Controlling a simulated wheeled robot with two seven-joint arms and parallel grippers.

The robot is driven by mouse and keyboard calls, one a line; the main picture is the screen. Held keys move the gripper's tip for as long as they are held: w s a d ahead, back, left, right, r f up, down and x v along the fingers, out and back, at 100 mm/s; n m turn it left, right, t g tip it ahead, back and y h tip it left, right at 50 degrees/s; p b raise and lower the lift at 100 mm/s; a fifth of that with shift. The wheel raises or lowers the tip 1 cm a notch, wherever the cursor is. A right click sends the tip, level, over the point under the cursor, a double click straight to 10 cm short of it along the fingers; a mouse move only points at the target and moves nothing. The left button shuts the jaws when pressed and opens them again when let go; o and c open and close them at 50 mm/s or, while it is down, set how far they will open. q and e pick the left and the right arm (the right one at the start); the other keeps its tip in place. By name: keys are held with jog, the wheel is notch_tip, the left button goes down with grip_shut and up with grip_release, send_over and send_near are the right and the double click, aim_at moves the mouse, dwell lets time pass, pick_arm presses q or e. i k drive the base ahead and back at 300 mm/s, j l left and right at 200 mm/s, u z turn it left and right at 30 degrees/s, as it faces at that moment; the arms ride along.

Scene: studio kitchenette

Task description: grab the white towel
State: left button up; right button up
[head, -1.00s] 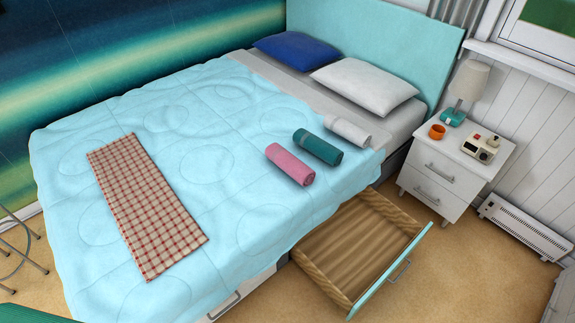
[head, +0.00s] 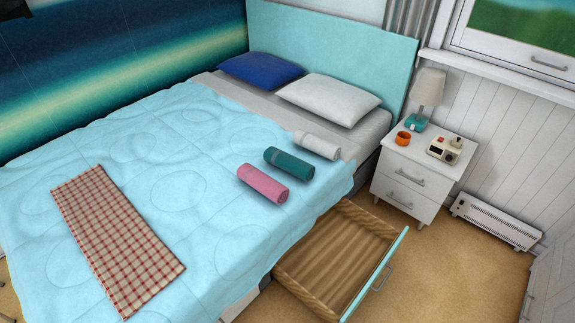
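The white towel (head: 317,145) is rolled up and lies on the light blue bedspread near the bed's right edge, below the white pillow. A teal rolled towel (head: 289,163) lies beside it, and a pink rolled towel (head: 262,184) lies beyond the teal one, toward the lower left. The three form a diagonal row. Neither of my grippers shows in the head view.
An open, empty wooden drawer (head: 337,262) juts out from under the bed, below the towels. A white nightstand (head: 405,186) with a lamp, an orange cup and a small device stands right of the bed. A checked cloth (head: 118,240) lies on the bed's left part. Floor (head: 440,275) is clear right of the drawer.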

aim_at(328, 150)
jog(key=i+l, duration=0.15)
jog(key=l, duration=0.2)
jog(key=i+l, duration=0.1)
jog(key=l, duration=0.3)
jog(key=i+l, duration=0.15)
jog(key=l, duration=0.2)
jog(key=i+l, duration=0.1)
jog(key=l, duration=0.25)
jog(key=i+l, duration=0.15)
jog(key=l, duration=0.25)
jog(key=i+l, duration=0.1)
jog(key=l, duration=0.25)
jog(key=z, duration=0.05)
